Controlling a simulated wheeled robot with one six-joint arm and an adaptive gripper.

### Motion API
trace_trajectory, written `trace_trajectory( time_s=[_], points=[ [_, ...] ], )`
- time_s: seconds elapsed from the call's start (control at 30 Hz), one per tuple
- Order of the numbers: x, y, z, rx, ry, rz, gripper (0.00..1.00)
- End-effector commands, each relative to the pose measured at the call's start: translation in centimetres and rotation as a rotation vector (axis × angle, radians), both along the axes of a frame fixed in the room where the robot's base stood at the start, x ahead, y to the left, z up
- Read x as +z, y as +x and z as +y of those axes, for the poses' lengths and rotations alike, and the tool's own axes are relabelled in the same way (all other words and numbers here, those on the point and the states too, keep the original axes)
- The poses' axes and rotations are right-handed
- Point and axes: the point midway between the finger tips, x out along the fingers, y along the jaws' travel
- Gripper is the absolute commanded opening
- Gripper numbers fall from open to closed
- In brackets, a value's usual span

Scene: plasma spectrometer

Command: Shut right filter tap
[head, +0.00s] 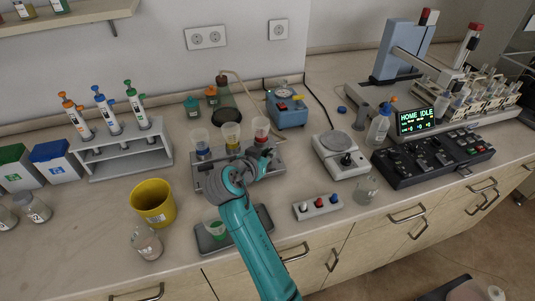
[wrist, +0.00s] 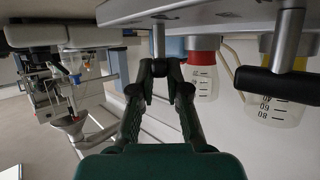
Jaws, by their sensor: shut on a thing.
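The filter stand (head: 210,181) is a grey metal bar holding blue (head: 202,150), yellow (head: 232,138) and red (head: 261,130) filter cups. The red one is the right filter; its red-collared cup also shows upside down in the wrist view (wrist: 203,75). My gripper (wrist: 160,75) is shut at the end of the right tap's metal stem (wrist: 158,42). The right tap's handle is mostly hidden between my fingers, so its angle cannot be told. The middle tap's black handle (wrist: 275,85) lies crosswise. In the head view my wrist covers part of the stand.
A blue pump (head: 287,108) and a hot plate (head: 340,155) stand right of the stand. A grey tray (head: 207,240) with a green-marked cup and a switch box (head: 318,207) lie in front. A yellow beaker (head: 153,203) stands left.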

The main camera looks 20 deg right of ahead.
Motion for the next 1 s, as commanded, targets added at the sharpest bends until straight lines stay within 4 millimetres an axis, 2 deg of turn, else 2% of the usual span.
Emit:
trace_trajectory(
  time_s=[0.57,0.6,0.67,1.0],
  points=[
    [-0.04,0.06,0.05,-0.03,0.0,0.001,0.0],
    [-0.04,0.06,0.06,-0.03,0.0,0.001,0.24],
    [-0.04,0.06,0.06,-0.03,0.0,0.001,0.39],
    [0.19,0.06,0.03,-0.03,0.001,0.0,0.4]
  ],
)
